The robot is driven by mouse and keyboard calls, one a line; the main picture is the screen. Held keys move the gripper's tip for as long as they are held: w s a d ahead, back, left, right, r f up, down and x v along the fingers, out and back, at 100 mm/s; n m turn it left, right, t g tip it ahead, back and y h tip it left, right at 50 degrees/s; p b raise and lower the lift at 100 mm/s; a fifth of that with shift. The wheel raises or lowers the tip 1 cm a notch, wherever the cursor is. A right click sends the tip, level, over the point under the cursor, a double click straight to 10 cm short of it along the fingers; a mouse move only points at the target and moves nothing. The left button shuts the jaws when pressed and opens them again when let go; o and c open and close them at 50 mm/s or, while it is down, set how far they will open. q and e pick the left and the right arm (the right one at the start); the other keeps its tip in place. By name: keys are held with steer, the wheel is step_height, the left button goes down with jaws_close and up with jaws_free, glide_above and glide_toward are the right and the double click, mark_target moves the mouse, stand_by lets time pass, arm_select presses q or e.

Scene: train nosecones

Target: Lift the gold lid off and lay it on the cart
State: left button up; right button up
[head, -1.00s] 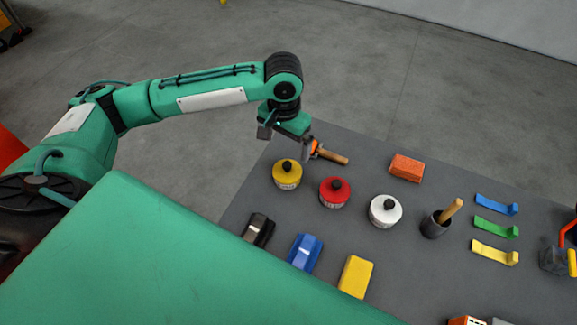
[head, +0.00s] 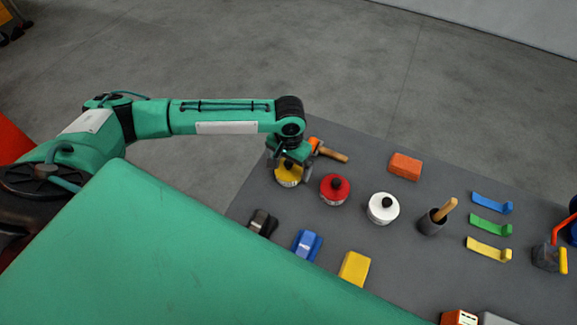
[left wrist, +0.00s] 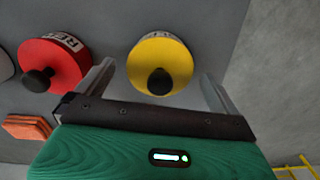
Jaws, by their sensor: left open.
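The gold lid (head: 287,168) with its dark knob tops a short round pot at the far left of the grey cart top (head: 345,236). In the head view my left gripper (head: 289,172) is right over it and hides part of it. In the left wrist view the gold lid (left wrist: 160,65) and its black knob (left wrist: 159,81) lie between the two open fingers of my left gripper (left wrist: 160,85). The fingers appear apart from the lid on both sides. I cannot tell the exact height above it. My right gripper is not in view.
A red-lidded pot (head: 334,188) stands close to the right, then a white one (head: 383,208). A wooden-handled tool (head: 332,153) lies just behind.

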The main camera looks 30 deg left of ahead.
arm_select(q)
steer(key=c, duration=1.1)
steer(key=shift+r, duration=0.1)
